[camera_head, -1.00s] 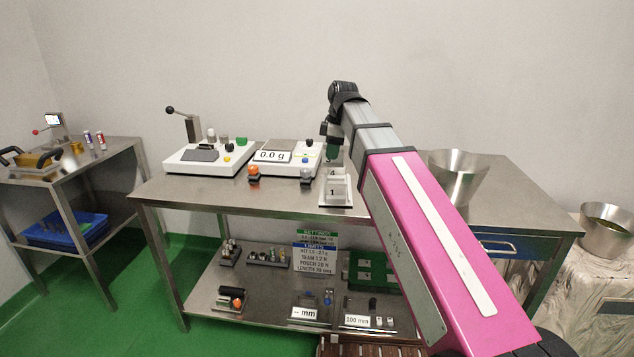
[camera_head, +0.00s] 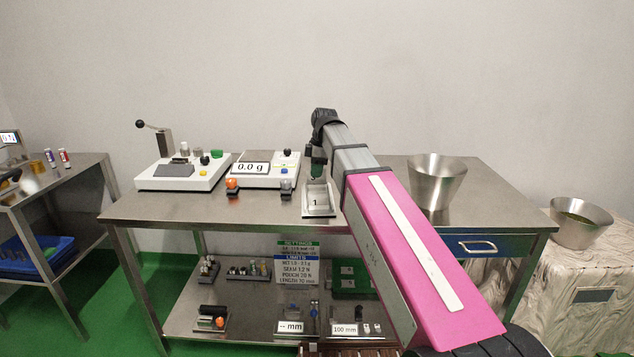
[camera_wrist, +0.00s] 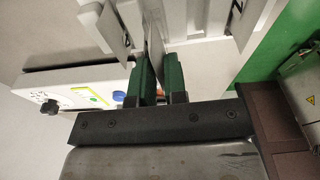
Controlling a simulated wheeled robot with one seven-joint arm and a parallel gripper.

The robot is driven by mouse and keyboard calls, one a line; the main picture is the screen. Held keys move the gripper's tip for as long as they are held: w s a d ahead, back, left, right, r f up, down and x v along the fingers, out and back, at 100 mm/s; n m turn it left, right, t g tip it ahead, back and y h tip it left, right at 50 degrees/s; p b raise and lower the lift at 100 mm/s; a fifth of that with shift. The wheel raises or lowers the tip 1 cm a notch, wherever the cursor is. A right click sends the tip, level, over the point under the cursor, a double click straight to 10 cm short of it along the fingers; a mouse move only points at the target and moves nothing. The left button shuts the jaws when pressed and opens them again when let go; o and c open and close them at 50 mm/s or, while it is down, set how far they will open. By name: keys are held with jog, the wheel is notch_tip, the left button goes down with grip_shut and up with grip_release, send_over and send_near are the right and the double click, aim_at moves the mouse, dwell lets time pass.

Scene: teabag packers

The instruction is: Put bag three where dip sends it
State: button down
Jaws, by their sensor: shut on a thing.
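My gripper (camera_head: 317,165) is over the back part of a small metal tray marked 1 (camera_head: 319,211) on the steel table. In the wrist view its green fingers (camera_wrist: 160,82) are shut on a thin pale thing (camera_wrist: 153,38), seen nearly edge-on. I cannot tell whether it is bag three, and it is not distinct in the head view. Pale metal walls (camera_wrist: 204,22) lie beyond the fingers in the wrist view. The white scale (camera_head: 264,169), left of the tray, reads 0.0 g. No dip reading is legible.
A white lever machine (camera_head: 183,176) stands left of the scale. A metal funnel-shaped bowl (camera_head: 436,183) is right of my arm. The lower shelf holds a limits sign (camera_head: 298,265), small gauges and a green tray (camera_head: 348,271). Bare table (camera_head: 170,206) lies at front left.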

aim_at(317, 183)
jog(key=shift+w+d+f, duration=0.1)
jog(key=shift+d+f, duration=0.05)
jog(key=shift+f, duration=1.95)
jog(key=shift+f, duration=0.1)
jog(key=c, duration=1.2)
grip_release()
jog(key=shift+o, duration=0.2)
jog(key=r, duration=0.3)
jog(key=d+r, duration=0.1)
jog(key=r, duration=0.7)
jog(key=shift+w+d, duration=0.1)
jog(key=shift+d, duration=0.2)
jog(key=shift+d+r, duration=0.1)
jog(key=shift+r, duration=0.45)
